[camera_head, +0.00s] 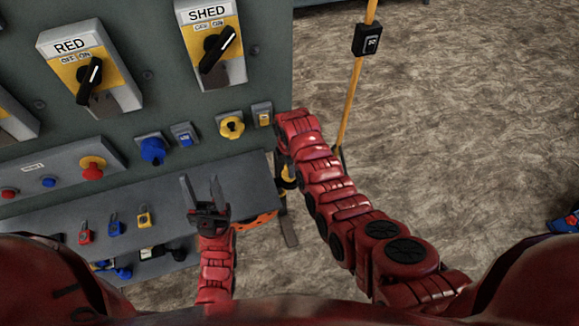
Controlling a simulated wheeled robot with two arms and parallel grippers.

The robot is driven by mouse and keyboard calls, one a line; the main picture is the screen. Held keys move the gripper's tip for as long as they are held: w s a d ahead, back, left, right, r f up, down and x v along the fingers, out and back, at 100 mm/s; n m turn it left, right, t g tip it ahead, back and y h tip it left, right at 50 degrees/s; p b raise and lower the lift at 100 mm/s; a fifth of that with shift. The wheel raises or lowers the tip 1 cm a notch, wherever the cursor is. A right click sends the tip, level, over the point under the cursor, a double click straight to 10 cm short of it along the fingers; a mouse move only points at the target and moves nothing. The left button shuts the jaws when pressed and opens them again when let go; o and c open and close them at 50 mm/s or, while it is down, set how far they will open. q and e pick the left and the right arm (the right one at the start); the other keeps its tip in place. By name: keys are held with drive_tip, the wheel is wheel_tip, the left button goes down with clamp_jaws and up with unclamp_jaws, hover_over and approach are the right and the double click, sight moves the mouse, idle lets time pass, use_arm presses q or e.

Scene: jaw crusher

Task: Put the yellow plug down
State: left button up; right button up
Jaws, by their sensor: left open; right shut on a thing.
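My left gripper (203,192) is open and empty, with its fingers pointing up over the grey shelf. My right arm reaches from the lower right to the panel's right edge and bends down there. My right gripper (287,187) is mostly hidden behind my own wrist. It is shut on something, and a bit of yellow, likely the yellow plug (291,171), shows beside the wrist. The plug's full shape and its contact with the fingers are hidden. A yellow round fitting (231,126) sits on the panel, left of my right wrist.
The grey panel (130,105) carries RED (90,72) and SHED (211,45) switches, a blue fitting (153,149) and a red button (92,168). A yellow pole (357,90) stands right of the panel.

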drive_tip(key=shift+f, duration=0.55)
drive_tip(key=o, duration=1.1)
drive_tip(key=shift+c, duration=0.2)
drive_tip(key=shift+r, duration=0.1)
drive_tip(key=shift+w+r, duration=0.1)
drive_tip(key=shift+r, duration=0.15)
wheel_tip(320, 180, up, 8)
drive_tip(key=shift+b, duration=1.15)
wheel_tip(320, 180, up, 4)
drive_tip(key=p, duration=0.3)
drive_tip(key=shift+f, duration=0.2)
